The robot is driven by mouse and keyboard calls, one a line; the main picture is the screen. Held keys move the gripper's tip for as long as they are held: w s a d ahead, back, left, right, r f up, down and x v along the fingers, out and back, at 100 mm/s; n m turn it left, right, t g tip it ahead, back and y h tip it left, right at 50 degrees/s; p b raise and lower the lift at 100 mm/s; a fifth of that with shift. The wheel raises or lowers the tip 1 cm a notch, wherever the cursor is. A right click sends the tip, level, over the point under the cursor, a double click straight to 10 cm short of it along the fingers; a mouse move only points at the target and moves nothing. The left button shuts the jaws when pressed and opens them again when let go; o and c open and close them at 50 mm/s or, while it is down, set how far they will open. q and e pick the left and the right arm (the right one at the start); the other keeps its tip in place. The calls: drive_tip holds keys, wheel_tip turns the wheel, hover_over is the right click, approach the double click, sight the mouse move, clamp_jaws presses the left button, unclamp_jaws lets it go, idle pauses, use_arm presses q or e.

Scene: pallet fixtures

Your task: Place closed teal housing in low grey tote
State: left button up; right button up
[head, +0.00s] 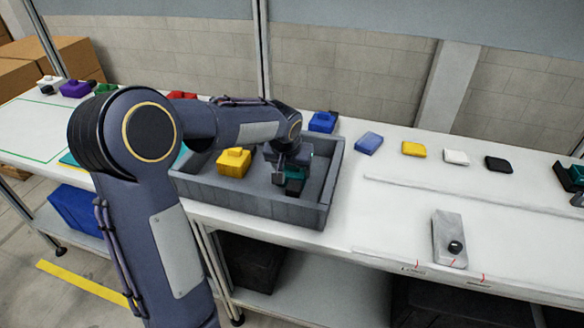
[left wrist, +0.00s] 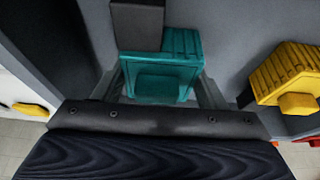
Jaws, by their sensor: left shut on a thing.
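The low grey tote (head: 268,205) stands on the bench, left of the picture's middle. My left gripper (head: 290,180) reaches down inside the tote's walls at its right part. It is shut on the teal housing (head: 295,187), which is mostly hidden by the gripper in the head view. The teal housing (left wrist: 160,70) shows larger in the left wrist view, between the fingers, against the grey tote. I cannot tell whether it touches the tote floor. A yellow housing (head: 234,162) sits in the tote to the left; it also shows in the left wrist view (left wrist: 288,75). My right gripper is not seen.
A blue housing (head: 322,122) stands behind the tote. Blue (head: 369,143), yellow (head: 414,149), white (head: 456,157) and black (head: 498,164) parts lie in a row to the right. A grey plate with a black knob (head: 449,238) lies at front right. Another teal part (head: 577,174) is at the right edge.

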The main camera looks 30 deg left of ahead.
use_arm(q)
drive_tip(key=shift+f, duration=0.2)
drive_tip(key=o, duration=1.1)
drive_tip(key=shift+r, duration=0.2)
